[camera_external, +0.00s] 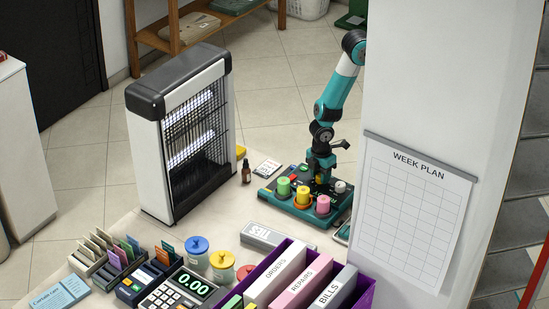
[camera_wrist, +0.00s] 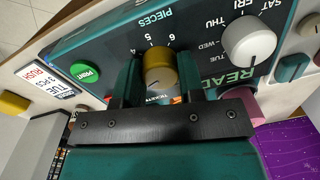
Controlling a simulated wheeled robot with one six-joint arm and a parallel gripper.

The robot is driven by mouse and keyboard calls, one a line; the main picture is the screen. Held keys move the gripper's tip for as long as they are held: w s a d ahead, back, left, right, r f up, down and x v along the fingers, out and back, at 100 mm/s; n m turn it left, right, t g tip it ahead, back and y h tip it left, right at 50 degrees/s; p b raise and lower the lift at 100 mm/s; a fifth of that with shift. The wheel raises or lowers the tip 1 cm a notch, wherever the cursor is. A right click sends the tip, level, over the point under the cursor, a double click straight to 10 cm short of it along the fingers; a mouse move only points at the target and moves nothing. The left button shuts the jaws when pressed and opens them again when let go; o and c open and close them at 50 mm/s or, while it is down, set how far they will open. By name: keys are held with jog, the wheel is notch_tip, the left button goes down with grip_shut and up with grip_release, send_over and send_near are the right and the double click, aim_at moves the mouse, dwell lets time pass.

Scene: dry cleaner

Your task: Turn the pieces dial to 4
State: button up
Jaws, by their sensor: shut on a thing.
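The pieces dial (camera_wrist: 158,66) is a gold-brown knob on the dark teal machine panel (camera_wrist: 110,42), which shows upside down in the wrist view. The marks 4, 5 and 6 show around the knob's far side, beside the word PIECES. I cannot tell surely which mark it points at. My gripper (camera_wrist: 160,82) has one finger on each side of the knob and is shut on it.
A white day dial (camera_wrist: 248,40) and a green PRINT button (camera_wrist: 86,73) flank the pieces dial.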

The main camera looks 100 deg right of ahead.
jog(key=m, duration=1.3)
jog(key=shift+m, duration=0.3)
dwell(0.4)
jog(key=o, duration=0.9)
jog(key=shift+o, duration=0.2)
notch_tip(320, 180, up, 18)
jog(key=shift+s+d+f, duration=0.2)
jog(key=shift+d+f, duration=0.05)
